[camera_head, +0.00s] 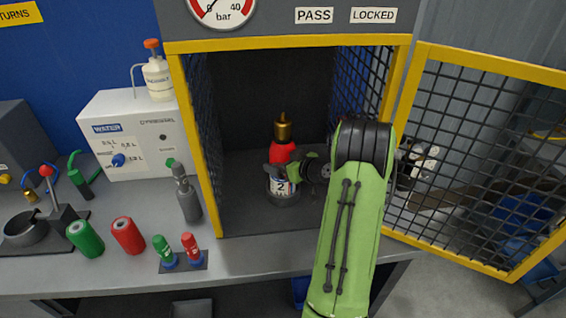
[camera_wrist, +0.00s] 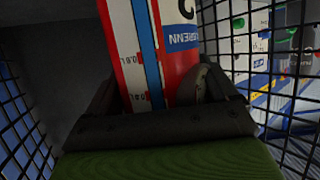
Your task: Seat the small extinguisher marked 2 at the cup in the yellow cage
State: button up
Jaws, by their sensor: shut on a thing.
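The small red extinguisher (camera_head: 281,152) marked 2 stands upright inside the yellow cage (camera_head: 191,130), with a brass top and a white label. My gripper (camera_head: 279,170) reaches in from the right and is shut around its body. In the wrist view the extinguisher (camera_wrist: 179,45) fills the space between the dark fingers, its level scale and part of the number showing. A grey round cup (camera_head: 283,199) shows right under the extinguisher's base. I cannot tell whether the base is down in it or just above it.
The mesh door (camera_head: 480,160) stands open to the right. Left of the cage are a grey bottle (camera_head: 188,198), a white water unit (camera_head: 130,135), a green cylinder (camera_head: 85,238), a red cylinder (camera_head: 128,235) and two small bottles on a dark plate (camera_head: 184,266). The cage floor's front is clear.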

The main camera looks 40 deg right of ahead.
jog(key=shift+w+r, duration=0.1)
jog(key=shift+r, duration=0.1)
jog(key=o, duration=1.9)
jog(key=shift+c, duration=0.2)
jog(key=b+v, duration=0.1)
jog(key=v, duration=1.5)
jog(key=shift+f, duration=0.15)
